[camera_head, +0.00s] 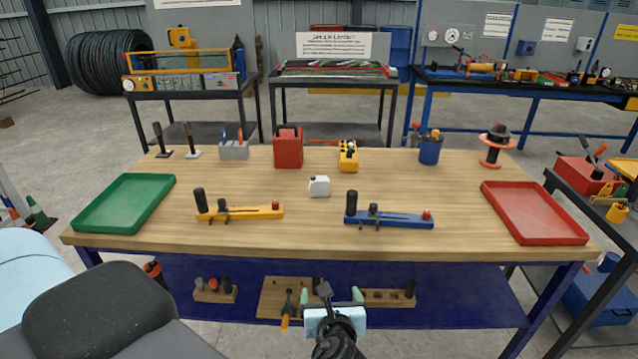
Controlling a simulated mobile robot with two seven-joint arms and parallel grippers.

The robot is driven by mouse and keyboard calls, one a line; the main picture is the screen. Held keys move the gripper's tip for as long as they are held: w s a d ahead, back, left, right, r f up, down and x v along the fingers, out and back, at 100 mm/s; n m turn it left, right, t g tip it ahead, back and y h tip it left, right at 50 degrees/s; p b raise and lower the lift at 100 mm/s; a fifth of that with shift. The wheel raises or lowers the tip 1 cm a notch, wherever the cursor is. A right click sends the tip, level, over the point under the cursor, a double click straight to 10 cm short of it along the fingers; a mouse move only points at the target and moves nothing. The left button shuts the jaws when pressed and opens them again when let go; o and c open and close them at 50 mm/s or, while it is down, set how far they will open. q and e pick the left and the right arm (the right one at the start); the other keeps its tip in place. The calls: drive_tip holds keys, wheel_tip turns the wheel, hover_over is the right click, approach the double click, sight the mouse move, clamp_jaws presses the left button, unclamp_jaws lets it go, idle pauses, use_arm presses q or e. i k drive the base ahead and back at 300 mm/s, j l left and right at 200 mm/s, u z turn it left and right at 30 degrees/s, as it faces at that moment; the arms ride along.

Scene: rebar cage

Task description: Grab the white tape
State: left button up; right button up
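The white tape (319,186) is a small, rounded white block standing upright near the middle of the wooden workbench (300,236). Nothing touches it. My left gripper (331,296) is at the bottom centre, in front of the bench and well short of the tape. Its two pale green fingertips are apart with nothing between them. A large link of my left arm fills the lower left corner. My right gripper is not in view.
A yellow tool (240,212) and a blue tool (395,219) with black knobs lie on either side, nearer the front edge. A red box (288,148) and a yellow device (348,156) stand behind. Green (124,203) and red (534,213) trays lie at the ends.

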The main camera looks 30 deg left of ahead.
sight(319, 185)
drive_tip(key=i+j, duration=1.05)
drive_tip(key=j, duration=0.15)
